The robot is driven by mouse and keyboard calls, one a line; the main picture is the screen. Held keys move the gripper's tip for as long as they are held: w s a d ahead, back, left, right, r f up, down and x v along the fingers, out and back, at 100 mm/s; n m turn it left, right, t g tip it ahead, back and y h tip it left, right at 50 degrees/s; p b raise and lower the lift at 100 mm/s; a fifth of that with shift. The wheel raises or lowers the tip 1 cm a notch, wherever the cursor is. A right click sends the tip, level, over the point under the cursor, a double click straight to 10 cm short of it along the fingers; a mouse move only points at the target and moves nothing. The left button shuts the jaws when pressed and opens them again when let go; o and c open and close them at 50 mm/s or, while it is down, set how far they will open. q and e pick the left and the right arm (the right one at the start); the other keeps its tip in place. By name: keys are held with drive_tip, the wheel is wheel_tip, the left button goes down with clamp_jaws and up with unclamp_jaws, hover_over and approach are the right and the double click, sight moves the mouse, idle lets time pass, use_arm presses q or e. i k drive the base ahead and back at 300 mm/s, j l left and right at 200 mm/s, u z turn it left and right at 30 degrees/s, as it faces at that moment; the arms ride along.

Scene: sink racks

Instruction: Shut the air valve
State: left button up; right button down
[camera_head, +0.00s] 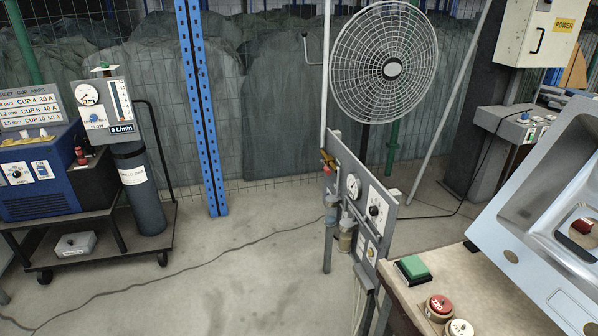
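A grey upright panel (361,162) stands near the picture's middle, seen at a steep angle. At its upper left edge is a small brass valve with a red part (328,161), at the foot of a thin vertical pipe (326,80). It is too small to tell how its handle is turned. The panel also carries a round gauge (353,186), a dark knob on a white plate (374,211) and filter bowls (345,238). Neither of my grippers is in view.
A bench (405,298) with a green button box (412,269), red and white round pieces and a metal sink (510,240) fills the lower right. A cart (90,262) with a welder and gas cylinder stands left. A fan (385,65) stands behind. Floor left of the panel is clear except a cable.

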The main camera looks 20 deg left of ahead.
sight(326, 169)
drive_tip(key=i+j, duration=0.85)
drive_tip(key=j, duration=0.15)
